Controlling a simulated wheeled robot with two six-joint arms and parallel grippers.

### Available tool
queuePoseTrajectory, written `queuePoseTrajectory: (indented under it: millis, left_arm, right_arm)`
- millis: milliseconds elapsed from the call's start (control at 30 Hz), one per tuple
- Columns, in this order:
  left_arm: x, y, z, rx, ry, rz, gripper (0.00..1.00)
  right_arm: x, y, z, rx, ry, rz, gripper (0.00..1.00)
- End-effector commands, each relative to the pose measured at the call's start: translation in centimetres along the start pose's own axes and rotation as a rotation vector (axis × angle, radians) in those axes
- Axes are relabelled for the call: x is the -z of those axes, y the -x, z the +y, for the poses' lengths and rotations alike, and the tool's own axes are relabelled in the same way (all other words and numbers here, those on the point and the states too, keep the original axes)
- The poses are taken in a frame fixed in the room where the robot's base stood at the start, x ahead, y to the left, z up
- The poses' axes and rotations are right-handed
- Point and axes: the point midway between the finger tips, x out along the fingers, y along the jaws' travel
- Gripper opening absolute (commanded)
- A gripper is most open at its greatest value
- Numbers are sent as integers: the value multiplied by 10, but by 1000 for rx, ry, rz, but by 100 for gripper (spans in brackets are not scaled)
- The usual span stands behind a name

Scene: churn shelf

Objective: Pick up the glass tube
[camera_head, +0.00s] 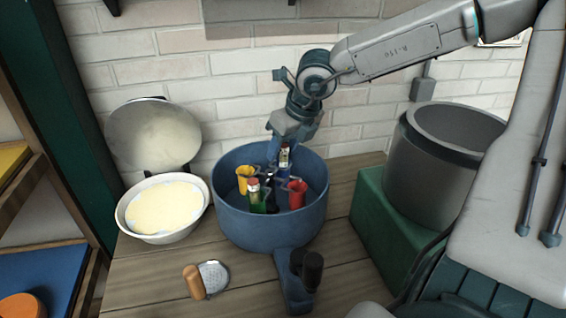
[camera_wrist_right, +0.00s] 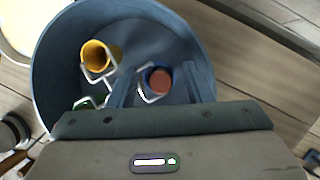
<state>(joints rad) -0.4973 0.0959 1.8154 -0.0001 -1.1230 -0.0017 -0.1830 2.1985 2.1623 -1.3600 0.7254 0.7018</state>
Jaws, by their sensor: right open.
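A glass tube (camera_head: 284,157) with a reddish cap stands upright in the blue holder of a rack inside a blue tub (camera_head: 228,212). From above, its round reddish top (camera_wrist_right: 160,80) shows in the right wrist view. A second capped tube (camera_head: 254,188) stands in the green holder (camera_head: 257,206). My right gripper (camera_head: 282,148) reaches down into the tub from above, open. Its fingers (camera_wrist_right: 155,92) lie either side of the blue holder's tube in the wrist view; I cannot tell whether they touch it. My left gripper is not in view.
The yellow (camera_head: 244,178) and red (camera_head: 297,193) holders stand close by in the tub. A white bowl (camera_head: 130,218) of pale yellow content is left of the tub. A grey bucket (camera_head: 425,175) stands right on a green box (camera_head: 372,215). A wooden-handled tool (camera_head: 195,283) lies in front.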

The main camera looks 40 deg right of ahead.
Motion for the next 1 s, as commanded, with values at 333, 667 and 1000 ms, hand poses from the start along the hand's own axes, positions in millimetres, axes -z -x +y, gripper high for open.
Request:
queuePoseTrajectory:
  millis: [333, 667, 1000]
  left_arm:
    - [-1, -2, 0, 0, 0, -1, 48]
    - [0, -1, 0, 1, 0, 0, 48]
    - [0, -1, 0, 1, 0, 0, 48]
  right_arm:
    - [0, -5, 0, -1, 0, -1, 43]
    - [0, -5, 0, -1, 0, -1, 0]
    - [-9, 15, 1, 2, 0, -5, 0]
